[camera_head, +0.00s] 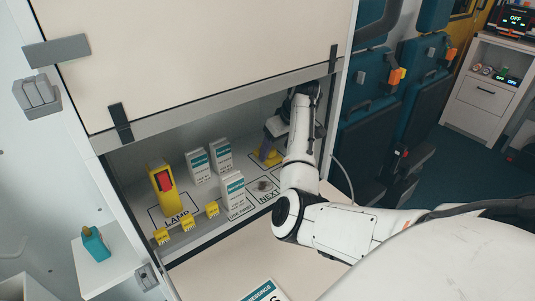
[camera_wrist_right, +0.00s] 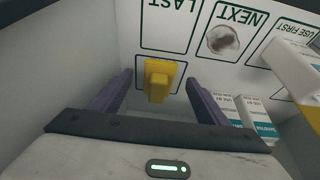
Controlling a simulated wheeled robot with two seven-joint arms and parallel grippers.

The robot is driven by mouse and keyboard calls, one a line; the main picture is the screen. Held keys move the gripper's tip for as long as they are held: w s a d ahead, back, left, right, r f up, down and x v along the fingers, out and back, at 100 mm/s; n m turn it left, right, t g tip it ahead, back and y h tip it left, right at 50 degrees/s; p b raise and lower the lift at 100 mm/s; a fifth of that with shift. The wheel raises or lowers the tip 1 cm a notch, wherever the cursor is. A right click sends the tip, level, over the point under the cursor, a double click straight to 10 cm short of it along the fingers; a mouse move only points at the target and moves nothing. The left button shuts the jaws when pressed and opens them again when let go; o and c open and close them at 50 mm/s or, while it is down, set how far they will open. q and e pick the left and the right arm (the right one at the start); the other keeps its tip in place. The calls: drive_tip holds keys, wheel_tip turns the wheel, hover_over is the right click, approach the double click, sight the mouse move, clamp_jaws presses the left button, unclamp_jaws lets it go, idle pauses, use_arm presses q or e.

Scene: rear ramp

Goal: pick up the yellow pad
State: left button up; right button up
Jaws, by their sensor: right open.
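The yellow pad (camera_wrist_right: 157,80) sits on the white shelf floor beside the outlined square marked LAST in the right wrist view. In the head view a yellow patch of it (camera_head: 270,157) shows under my right gripper (camera_head: 272,141), at the right end of the shelf. In the wrist view my right gripper (camera_wrist_right: 158,86) is open, with one dark finger on each side of the pad and visible gaps between. The fingers do not grip it. I cannot tell how far above the shelf floor the fingertips are. My left gripper is not in view.
The cabinet shelf (camera_head: 232,217) holds a yellow lamp (camera_head: 162,190) and white boxes with teal labels (camera_head: 233,192). A round greyish item (camera_wrist_right: 223,40) lies on the NEXT square. A raised cabinet door (camera_head: 190,55) overhangs the shelf. A side wall (camera_wrist_right: 45,70) stands close to the gripper.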

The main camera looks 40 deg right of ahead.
drive_tip(key=shift+w, duration=0.55)
drive_tip(key=shift+w+d, duration=0.15)
drive_tip(key=shift+w, duration=0.95)
drive_tip(key=shift+b+x, duration=0.35)
drive_tip(key=shift+x, duration=0.85)
drive_tip(key=shift+w+f, duration=0.25)
drive_tip(key=shift+f, duration=0.05)
drive_tip(key=c, duration=1.1)
drive_tip(key=shift+c, duration=0.2)
drive_tip(key=shift+r, duration=0.1)
